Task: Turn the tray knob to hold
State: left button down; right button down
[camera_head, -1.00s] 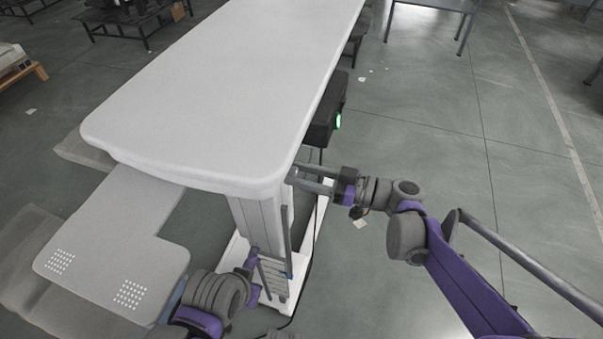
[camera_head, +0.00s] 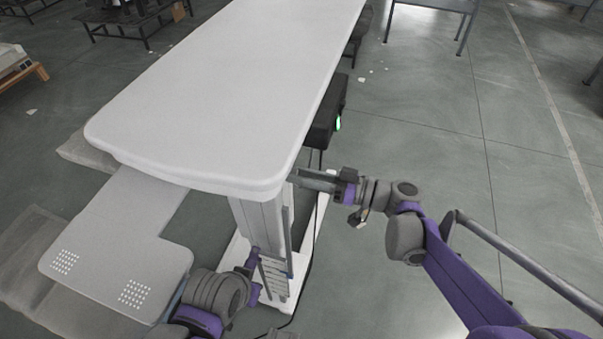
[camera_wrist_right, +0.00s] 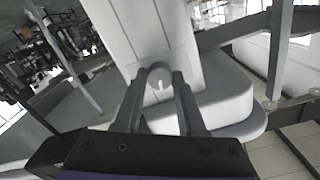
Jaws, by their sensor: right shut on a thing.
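The white lift column (camera_head: 262,222) stands under the white tabletop (camera_head: 225,90). A grey tray (camera_head: 115,235) with two patches of small holes juts out at the lower left. In the right wrist view, a small round grey knob (camera_wrist_right: 158,84) with a pale slot-like mark sits by the white column (camera_wrist_right: 145,38). My right gripper (camera_wrist_right: 159,76) is shut on the knob, one finger on each side. In the head view, my right gripper (camera_head: 297,178) reaches the tabletop's right front corner, and the knob is hidden. My left gripper (camera_head: 272,274) is low beside the column; its jaw state is unclear.
A dark box (camera_head: 326,112) with a green light hangs under the tabletop's right side. A dark cable runs down beside the column. The floor (camera_head: 430,130) to the right is mostly clear.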

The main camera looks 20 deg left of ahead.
jog(key=m+p, duration=0.1)
jog(key=m, duration=1.1)
jog(key=shift+m+p, duration=0.35)
jog(key=shift+m, duration=0.05)
dwell(0.3)
jog(key=c, duration=0.5)
grip_release()
jog(key=d+p, duration=0.1)
jog(key=d, duration=0.9)
jog(key=shift+s+d, duration=0.2)
jog(key=shift+d, duration=0.2)
